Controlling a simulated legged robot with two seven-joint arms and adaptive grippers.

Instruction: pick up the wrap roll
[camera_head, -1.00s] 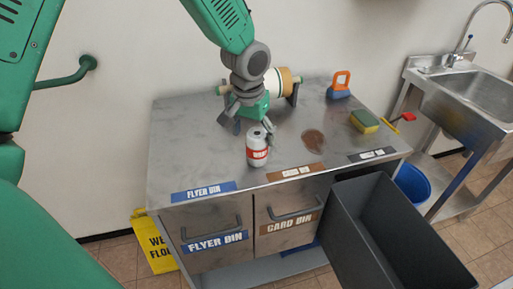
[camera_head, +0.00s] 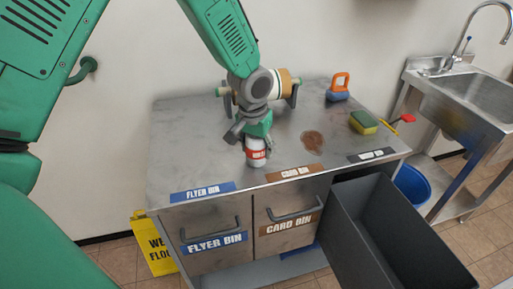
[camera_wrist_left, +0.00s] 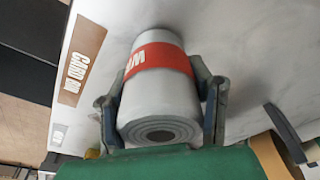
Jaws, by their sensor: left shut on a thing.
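The wrap roll (camera_head: 255,156) is a white-grey roll with a red band, standing on the metal counter near its front edge, between the flyer bin and card bin labels. My left gripper (camera_head: 256,144) comes down on it from above and is shut on it. In the left wrist view the roll (camera_wrist_left: 158,100) sits between the two fingers of the gripper (camera_wrist_left: 160,105), one along each side, with its hollow end facing the camera. The gripper hides the roll's upper part in the head view. My right gripper is not in view.
A tape-like roll on a holder (camera_head: 285,83) stands behind my gripper. A blue tool with an orange handle (camera_head: 338,88), a sponge (camera_head: 363,122) and a brown stain (camera_head: 312,141) are to the right. An open dark bin (camera_head: 385,235) juts out in front. The counter's left side is clear.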

